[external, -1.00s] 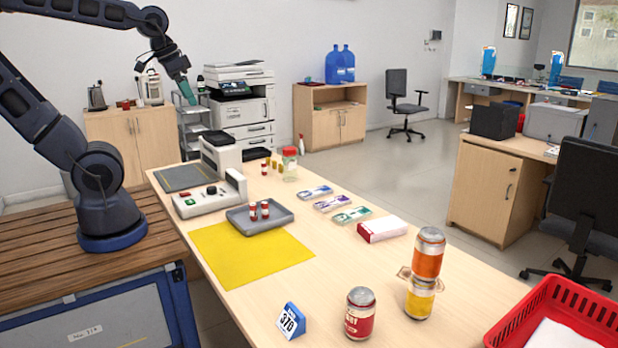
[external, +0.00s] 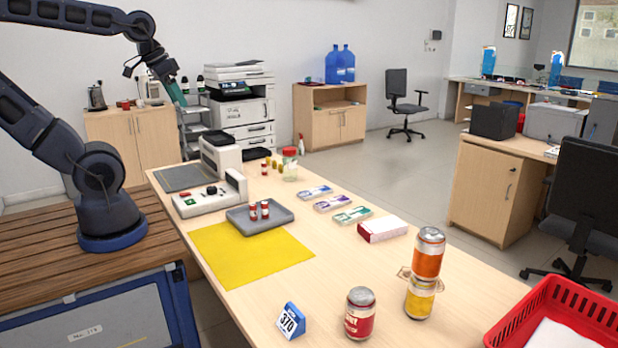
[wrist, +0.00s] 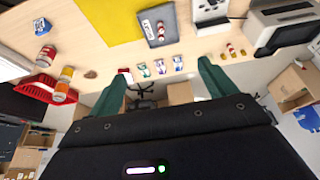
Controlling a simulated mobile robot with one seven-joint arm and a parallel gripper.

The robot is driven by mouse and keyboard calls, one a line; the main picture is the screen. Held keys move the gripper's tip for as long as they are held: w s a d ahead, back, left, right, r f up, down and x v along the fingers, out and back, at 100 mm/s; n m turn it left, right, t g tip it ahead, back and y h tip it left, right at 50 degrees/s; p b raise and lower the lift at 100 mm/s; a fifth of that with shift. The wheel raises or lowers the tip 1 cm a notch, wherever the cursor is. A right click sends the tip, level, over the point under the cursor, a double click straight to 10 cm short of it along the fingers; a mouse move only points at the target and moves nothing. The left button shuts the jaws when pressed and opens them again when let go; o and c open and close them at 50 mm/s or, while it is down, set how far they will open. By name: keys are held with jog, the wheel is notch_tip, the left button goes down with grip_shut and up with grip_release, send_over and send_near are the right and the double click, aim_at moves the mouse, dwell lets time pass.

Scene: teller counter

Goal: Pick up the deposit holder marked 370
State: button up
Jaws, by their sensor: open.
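The deposit holder marked 370 (external: 291,321) is a small blue wedge with a white number face, standing near the front edge of the counter, left of a red can. In the wrist view the blue holder (wrist: 42,26) sits at the upper left, far from the fingers. My gripper (external: 180,98) is raised above the far end of the counter, well away from the holder. In the wrist view its two green fingers (wrist: 166,84) are spread apart with nothing held between them.
A red can (external: 360,313) stands right of the holder, with an orange can (external: 428,254) stacked on a yellow can (external: 419,298) beyond. A red basket (external: 560,312) is at the right. A yellow mat (external: 250,258) and grey tray (external: 281,219) lie farther back. Counter around the holder is clear.

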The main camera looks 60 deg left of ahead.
jog(key=w+d+f+m+g, duration=0.1)
jog(key=w+d+f+m, duration=0.3)
jog(key=w+d+m, duration=0.7)
jog(key=w+d+f+m+g, duration=0.1)
jog(key=w+d+f+m, duration=0.1)
jog(key=d+f+m, duration=0.35)
jog(key=w+d+f+m+g, duration=0.1)
jog(key=w+d+f+m, duration=0.15)
jog(key=d, duration=0.65)
jog(key=m+g, duration=0.2)
jog(key=m, duration=1.5)
send_over(292, 313)
notch_tip(292, 313, down, 21)
jog(key=shift+d+f, duration=0.1)
jog(key=shift+f, duration=5.25)
